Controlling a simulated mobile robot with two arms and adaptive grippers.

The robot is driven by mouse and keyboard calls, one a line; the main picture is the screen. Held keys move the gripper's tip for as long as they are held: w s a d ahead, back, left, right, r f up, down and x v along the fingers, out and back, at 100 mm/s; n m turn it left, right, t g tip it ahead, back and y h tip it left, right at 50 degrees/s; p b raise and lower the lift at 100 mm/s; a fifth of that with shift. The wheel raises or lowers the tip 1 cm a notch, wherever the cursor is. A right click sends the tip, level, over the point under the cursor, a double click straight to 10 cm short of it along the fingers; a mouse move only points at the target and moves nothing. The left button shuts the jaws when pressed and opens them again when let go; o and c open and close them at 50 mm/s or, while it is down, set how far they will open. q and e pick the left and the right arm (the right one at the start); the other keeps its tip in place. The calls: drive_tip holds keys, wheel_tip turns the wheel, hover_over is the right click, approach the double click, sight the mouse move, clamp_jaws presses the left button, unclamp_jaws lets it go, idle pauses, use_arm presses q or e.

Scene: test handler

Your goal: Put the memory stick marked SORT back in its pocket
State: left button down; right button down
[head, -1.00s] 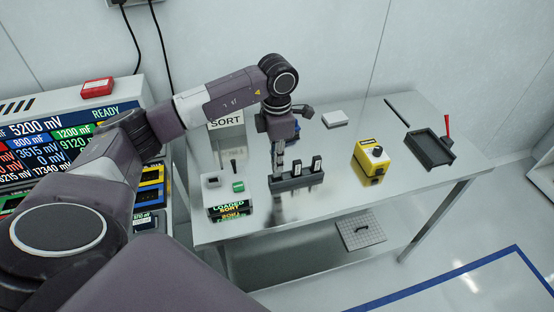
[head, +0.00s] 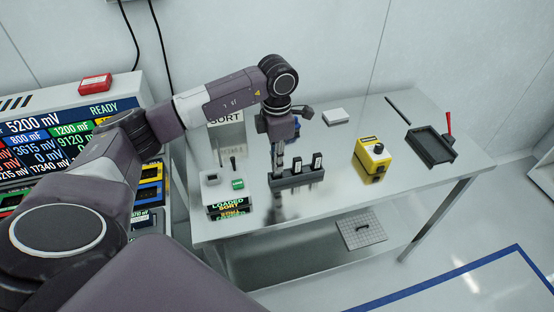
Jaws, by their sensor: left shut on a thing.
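My left gripper (head: 279,166) points down over the left end of a dark rack (head: 309,178) on the steel table. It is shut on a thin memory stick that its fingers largely hide. The stick's lower end is at the left pocket; I cannot tell how deep it sits, and its marking cannot be read. Two dark sticks with white labels stand upright in the rack, a middle one (head: 297,165) and a right one (head: 317,162). My right gripper is not in view.
A sign reading SORT (head: 226,122) stands behind my arm. Left of the rack is a device with a green button (head: 237,184) and a display reading LOADED SORT (head: 230,208). A yellow box (head: 371,157) and a dark tray (head: 430,148) stand to the right. The table front is clear.

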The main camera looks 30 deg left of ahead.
use_arm(q)
drive_tip(key=shift+f+b, duration=0.65)
drive_tip(key=shift+f, duration=0.25)
drive_tip(key=c, duration=1.9)
unclamp_jaws()
drive_tip(key=shift+r, duration=0.1)
wheel_tip(320, 180, up, 12)
drive_tip(key=shift+f, duration=0.1)
drive_tip(key=shift+f, duration=0.1)
